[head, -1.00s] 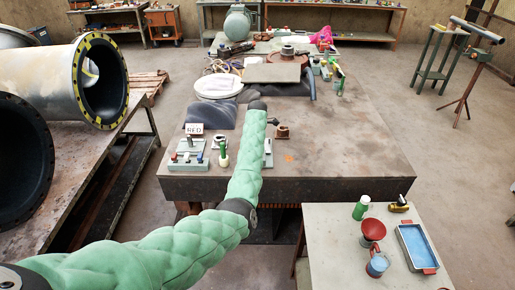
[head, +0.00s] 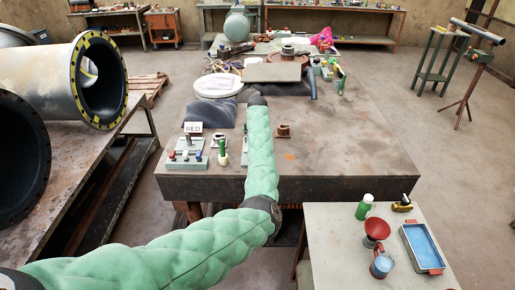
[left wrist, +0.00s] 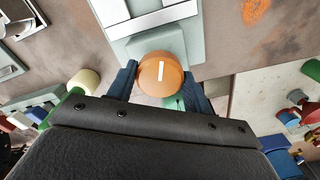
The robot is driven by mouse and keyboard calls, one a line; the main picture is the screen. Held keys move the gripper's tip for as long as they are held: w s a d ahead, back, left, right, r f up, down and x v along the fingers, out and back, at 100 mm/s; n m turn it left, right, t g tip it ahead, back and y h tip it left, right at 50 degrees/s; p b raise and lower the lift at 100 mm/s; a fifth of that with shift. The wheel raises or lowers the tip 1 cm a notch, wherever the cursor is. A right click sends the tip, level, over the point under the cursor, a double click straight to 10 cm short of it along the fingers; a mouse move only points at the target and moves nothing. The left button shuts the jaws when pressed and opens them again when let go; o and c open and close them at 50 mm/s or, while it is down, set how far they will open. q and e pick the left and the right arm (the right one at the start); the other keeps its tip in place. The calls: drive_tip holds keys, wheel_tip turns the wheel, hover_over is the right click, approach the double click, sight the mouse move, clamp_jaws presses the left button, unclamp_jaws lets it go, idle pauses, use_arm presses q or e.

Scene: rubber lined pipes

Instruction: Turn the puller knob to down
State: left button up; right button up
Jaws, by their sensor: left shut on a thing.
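The puller knob (left wrist: 161,74) is a round orange disc with a short white line on its face. In the left wrist view the line stands nearly upright in the picture. My left gripper (left wrist: 160,78) has its two dark fingers on either side of the knob and is shut on it. The knob sits at the edge of a pale grey-green panel (left wrist: 193,36) with a white plate. In the head view the panel (head: 244,152) partly shows beside my green-sleeved arm, which hides the knob and the gripper. My right gripper is not in view.
A small control box (head: 186,156) and a green-handled item (head: 222,152) stand left of the panel on the heavy table (head: 345,150). A side table at front right carries a red funnel (head: 377,229) and a blue tray (head: 424,247). The heavy table's right part is mostly clear.

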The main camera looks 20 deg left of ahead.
use_arm(q)
drive_tip(key=n, duration=0.1)
drive_tip(key=n+b, duration=0.1)
drive_tip(key=shift+w+a+r+n, duration=0.15)
drive_tip(key=shift+w+r+n, duration=0.05)
drive_tip(key=shift+r+n, duration=0.2)
drive_tip(key=shift+n+b, duration=0.45)
drive_tip(key=shift+n, duration=0.15)
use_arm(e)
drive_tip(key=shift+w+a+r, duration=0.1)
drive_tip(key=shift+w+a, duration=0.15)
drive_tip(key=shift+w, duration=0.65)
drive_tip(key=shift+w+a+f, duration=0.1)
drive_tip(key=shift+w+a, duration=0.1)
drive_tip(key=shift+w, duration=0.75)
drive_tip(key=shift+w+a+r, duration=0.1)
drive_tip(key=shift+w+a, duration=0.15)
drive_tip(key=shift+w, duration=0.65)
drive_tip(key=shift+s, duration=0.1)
use_arm(q)
drive_tip(key=o, duration=1)
drive_tip(key=shift+c, duration=0.2)
drive_tip(key=shift+s+f, duration=0.15)
drive_tip(key=shift+f, duration=0.05)
